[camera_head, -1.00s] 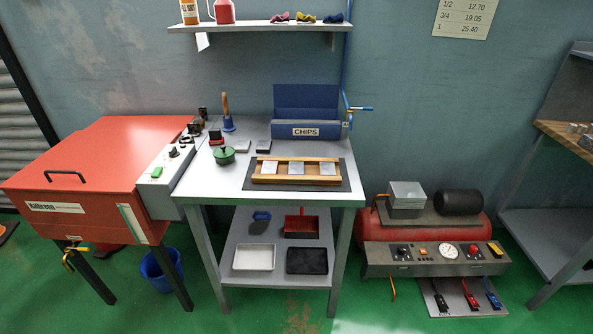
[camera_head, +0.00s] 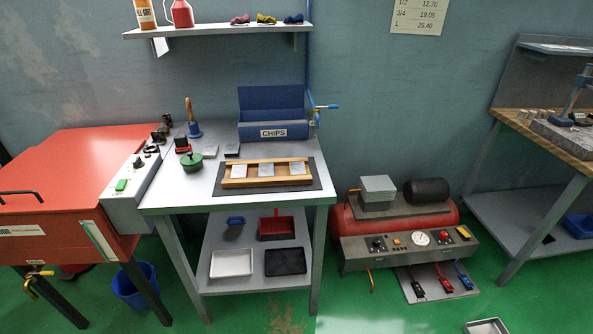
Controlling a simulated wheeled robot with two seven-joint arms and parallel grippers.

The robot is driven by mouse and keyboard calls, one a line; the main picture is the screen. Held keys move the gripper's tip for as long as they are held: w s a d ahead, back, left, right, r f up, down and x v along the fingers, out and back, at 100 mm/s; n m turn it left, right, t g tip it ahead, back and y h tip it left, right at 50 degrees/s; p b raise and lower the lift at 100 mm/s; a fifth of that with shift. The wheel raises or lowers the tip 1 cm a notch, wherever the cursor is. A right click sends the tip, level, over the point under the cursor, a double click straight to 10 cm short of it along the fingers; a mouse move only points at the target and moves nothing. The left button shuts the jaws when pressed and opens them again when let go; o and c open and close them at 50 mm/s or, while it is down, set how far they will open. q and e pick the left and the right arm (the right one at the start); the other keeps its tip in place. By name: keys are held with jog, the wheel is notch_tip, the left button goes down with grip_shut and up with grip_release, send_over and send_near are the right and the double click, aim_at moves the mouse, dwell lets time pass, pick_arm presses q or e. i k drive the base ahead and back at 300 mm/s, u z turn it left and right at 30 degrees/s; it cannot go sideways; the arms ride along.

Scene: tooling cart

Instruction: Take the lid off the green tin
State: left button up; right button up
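The green tin (camera_head: 192,165) stands on the left part of the grey cart top (camera_head: 180,199), with its green lid (camera_head: 191,157) on it and a small dark knob on top. It is upright, with a dark mat to its right. Neither of my grippers shows in the head view.
A wooden rack with metal plates (camera_head: 265,172) lies on the dark mat. A blue CHIPS bin (camera_head: 273,131) stands behind it. A blue wooden-handled tool (camera_head: 194,128) and small dark items stand behind the tin. A red cabinet (camera_head: 60,175) adjoins at left; a shelf (camera_head: 220,29) hangs above.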

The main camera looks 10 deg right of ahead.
aim_at(190, 158)
jog(key=k, duration=1.35)
jog(key=u, duration=0.6)
jog(key=i, duration=1.25)
jog(key=z, duration=0.65)
jog(key=i, duration=0.5)
jog(key=z, duration=0.6)
